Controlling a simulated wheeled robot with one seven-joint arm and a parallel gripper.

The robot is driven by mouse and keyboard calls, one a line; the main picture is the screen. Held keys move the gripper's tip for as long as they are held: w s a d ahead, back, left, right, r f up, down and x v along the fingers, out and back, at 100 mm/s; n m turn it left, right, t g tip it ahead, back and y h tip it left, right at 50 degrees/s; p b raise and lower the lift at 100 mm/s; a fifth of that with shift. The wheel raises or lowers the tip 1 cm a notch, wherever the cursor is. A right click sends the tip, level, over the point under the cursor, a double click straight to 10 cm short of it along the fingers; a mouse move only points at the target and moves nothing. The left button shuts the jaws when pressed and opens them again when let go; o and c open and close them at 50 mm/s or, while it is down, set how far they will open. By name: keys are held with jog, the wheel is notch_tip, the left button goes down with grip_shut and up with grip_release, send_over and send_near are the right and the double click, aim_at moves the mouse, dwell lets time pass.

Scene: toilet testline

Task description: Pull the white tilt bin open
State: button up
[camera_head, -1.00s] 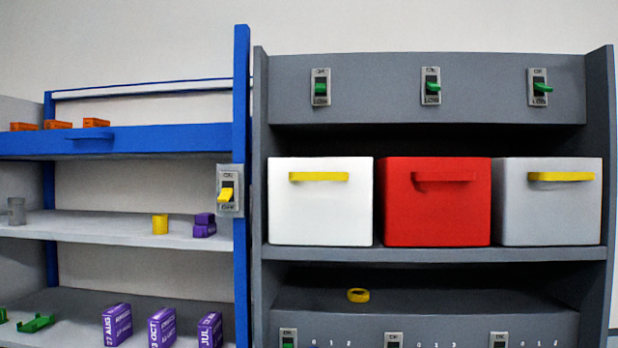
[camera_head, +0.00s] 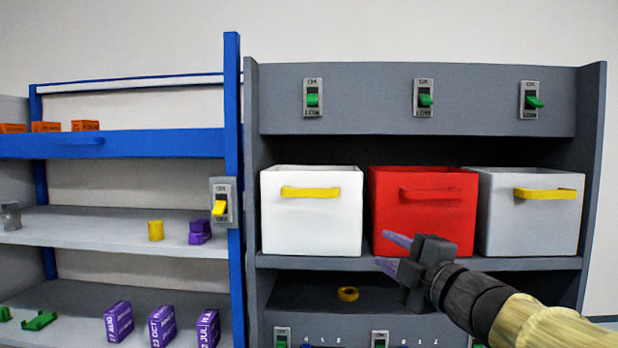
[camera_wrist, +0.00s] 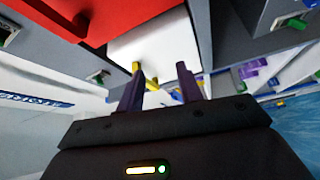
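The white tilt bin (camera_head: 311,222) stands at the left of a row of three bins on the grey shelf unit, with a yellow handle (camera_head: 311,192) on its upper front. It looks closed. My gripper (camera_head: 391,254) is in front of the red bin's lower left, right of and below the white bin's handle. Its two purple fingers are apart and nothing shows between them. In the wrist view the white bin (camera_wrist: 165,45) lies beyond the open fingers (camera_wrist: 160,80), and its yellow handle (camera_wrist: 150,78) shows near the left finger. I cannot tell whether they touch; the head view shows them apart.
The red bin (camera_head: 440,192) and a grey bin (camera_head: 515,225) with a yellow handle stand right of the white bin. A blue post (camera_head: 233,150) with a yellow switch (camera_head: 219,207) stands to the left.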

aim_at(313, 193)
jog(key=s+a+r+n+g+y, duration=0.2)
jog(key=s+r+n+y, duration=0.1)
jog(key=r+n, duration=0.3)
jog(key=shift+s+a+r+n+g+y+p, duration=0.35)
jog(key=shift+s+n+y+p, duration=0.1)
jog(key=shift+y, duration=0.15)
jog(key=shift+w, duration=0.1)
jog(key=p+x, duration=0.7)
jog(key=x, duration=0.9)
jog(key=shift+w+a+r+p, duration=0.1)
jog(key=shift+w+r+p, duration=0.1)
jog(key=shift+p, duration=0.2)
jog(key=shift+w+a, duration=0.35)
jog(key=shift+w, duration=0.05)
grip_shut()
